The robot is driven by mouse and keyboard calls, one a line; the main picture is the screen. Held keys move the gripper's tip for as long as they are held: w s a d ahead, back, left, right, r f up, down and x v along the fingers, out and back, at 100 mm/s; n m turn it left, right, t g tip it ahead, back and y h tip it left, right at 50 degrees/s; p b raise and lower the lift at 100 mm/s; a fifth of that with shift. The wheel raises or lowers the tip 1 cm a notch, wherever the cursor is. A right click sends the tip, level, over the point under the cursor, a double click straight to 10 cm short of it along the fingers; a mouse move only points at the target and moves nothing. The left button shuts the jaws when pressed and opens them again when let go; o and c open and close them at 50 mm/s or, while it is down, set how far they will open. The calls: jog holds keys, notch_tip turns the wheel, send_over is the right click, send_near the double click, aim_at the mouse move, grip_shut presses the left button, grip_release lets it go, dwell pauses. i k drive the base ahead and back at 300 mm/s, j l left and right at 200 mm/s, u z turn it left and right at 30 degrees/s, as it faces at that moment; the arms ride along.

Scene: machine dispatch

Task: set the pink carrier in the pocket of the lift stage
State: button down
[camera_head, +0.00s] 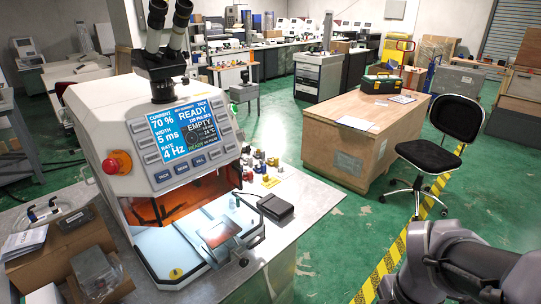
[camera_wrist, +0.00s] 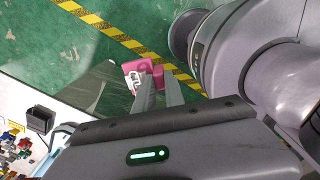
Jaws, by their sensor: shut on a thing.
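My gripper (camera_wrist: 152,88) shows in the wrist view, its two fingers shut on the pink carrier (camera_wrist: 157,76). The carrier is a small pink piece with a white-marked face, held at the fingertips over the green floor, clear of the bench. In the head view the lift stage (camera_head: 236,249) is at the open front of the white machine (camera_head: 100,100), with a reddish-brown square area on top that looks like its pocket. No carrier is seen on it. The machine's screen (camera_head: 183,133) reads READY and EMPTY. In the head view the gripper and carrier are out of frame.
A black pedal-like box (camera_head: 275,207) lies on the bench right of the stage, with several small coloured parts behind it. A wooden crate (camera_head: 345,140) and black chair (camera_head: 432,153) stand on the floor to the right.

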aim_at(221, 232)
jog(key=i+j+u, duration=0.15)
jog(key=i+u, duration=0.2)
jog(key=u, duration=0.15)
jog(key=i+u, duration=0.65)
jog(key=u, duration=0.3)
